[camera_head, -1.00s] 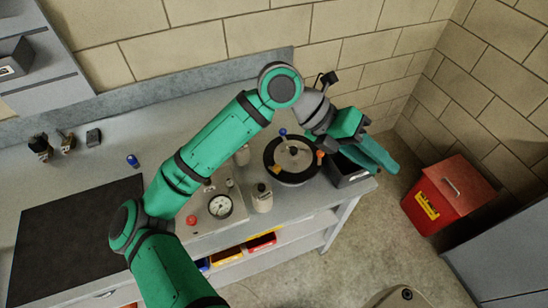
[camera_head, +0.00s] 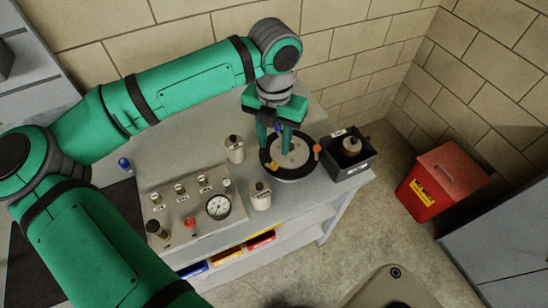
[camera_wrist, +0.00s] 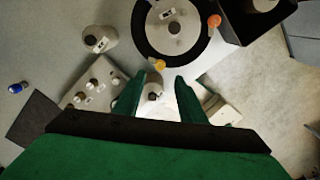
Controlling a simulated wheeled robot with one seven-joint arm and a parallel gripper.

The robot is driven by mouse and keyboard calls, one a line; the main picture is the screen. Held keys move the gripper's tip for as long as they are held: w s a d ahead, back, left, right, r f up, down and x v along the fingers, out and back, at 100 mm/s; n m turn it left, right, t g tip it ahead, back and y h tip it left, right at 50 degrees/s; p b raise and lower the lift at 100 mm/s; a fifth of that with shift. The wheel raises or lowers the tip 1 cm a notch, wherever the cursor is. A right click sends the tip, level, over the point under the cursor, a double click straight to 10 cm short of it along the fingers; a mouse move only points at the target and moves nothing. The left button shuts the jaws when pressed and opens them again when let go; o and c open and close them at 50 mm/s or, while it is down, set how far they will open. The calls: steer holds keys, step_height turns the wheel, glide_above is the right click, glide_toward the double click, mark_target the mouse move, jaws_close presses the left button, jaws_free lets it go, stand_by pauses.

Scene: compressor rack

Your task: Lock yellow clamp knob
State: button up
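The yellow clamp knob (camera_head: 272,167) sits on the front left rim of a round black-rimmed vessel with a pale lid (camera_head: 296,152). In the wrist view the yellow knob (camera_wrist: 159,64) lies just beyond my fingertips. An orange knob (camera_head: 317,150) is on the right rim, and a blue knob (camera_head: 278,128) shows at the back, partly behind my gripper. My gripper (camera_head: 274,146) points down above the left part of the lid. In the wrist view its two fingers (camera_wrist: 165,80) are apart with nothing held between them.
A black bin (camera_head: 346,174) holding a bottle stands right of the vessel. One bottle (camera_head: 235,150) stands left of it, another (camera_head: 261,196) in front. A gauge panel (camera_head: 184,214) is at left. A red bin (camera_head: 440,182) is on the floor.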

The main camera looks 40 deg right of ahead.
mark_target(274, 164)
step_height(274, 164, down, 8)
steer(key=shift+f, duration=0.1)
steer(key=shift+c, duration=0.6)
jaws_close()
